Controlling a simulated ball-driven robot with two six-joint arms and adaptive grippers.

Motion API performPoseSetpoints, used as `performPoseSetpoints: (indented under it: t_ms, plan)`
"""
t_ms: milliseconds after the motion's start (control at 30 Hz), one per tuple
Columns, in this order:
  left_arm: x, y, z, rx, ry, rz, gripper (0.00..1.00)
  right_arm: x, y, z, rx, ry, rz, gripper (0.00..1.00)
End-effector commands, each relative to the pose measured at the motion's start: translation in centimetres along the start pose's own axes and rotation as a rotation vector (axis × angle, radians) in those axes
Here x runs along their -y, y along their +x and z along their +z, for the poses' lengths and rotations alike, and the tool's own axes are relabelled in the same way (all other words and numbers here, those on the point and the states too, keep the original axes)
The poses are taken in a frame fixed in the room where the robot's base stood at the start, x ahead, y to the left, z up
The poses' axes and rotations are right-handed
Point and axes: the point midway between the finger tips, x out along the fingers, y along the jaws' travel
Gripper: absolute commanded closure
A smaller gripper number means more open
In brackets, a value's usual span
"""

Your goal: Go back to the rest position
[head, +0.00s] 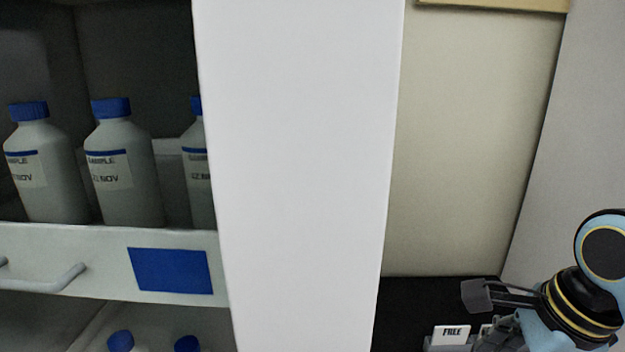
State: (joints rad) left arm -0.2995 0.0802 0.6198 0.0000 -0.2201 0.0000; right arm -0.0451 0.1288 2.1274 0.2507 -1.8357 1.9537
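My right gripper (480,312) shows at the lower right, above a black surface. One grey fingertip is clear, pointing left. The rest is partly cut off by the bottom edge and overlapped by its own links, so its opening is not clear. I see nothing clearly held in it. My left gripper is not in view.
At the left, blue-capped bottles (125,180) stand behind a white shelf front (70,262) with a handle and a blue label (170,270). More blue caps show below. A white panel (300,170) fills the middle. A FREE sign (452,335) stands beside my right gripper.

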Motion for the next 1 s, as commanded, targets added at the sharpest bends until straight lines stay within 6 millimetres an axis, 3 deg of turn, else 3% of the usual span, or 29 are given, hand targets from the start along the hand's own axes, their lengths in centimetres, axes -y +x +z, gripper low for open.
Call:
performPoseSetpoints:
  t_ms: [33, 300, 500, 733, 767, 800, 1000]
  plan:
    - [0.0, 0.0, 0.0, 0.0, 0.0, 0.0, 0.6, -1.5, 0.3, -0.7, -0.015, -0.145, -0.004, 0.45]
    - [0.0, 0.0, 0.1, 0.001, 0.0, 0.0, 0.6, -7.5, -0.1, -3.7, -0.118, -1.029, -0.02, 0.45]
    - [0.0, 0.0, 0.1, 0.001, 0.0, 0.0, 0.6, -10.4, -1.1, -5.1, -0.183, -1.5, 0.009, 0.45]
    - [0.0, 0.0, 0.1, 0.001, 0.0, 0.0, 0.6, -12.7, -2.5, -6.3, -0.241, -1.919, 0.061, 0.45]
    - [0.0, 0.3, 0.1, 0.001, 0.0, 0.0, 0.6, -12.9, -1.9, -6.5, -0.243, -1.953, 0.069, 0.45]
    - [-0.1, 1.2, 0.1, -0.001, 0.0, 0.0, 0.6, -12.9, 0.6, -7.0, -0.237, -1.942, 0.075, 0.45]
    - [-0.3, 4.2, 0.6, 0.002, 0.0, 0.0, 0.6, -13.5, 9.9, -8.9, -0.217, -1.929, 0.099, 0.45]
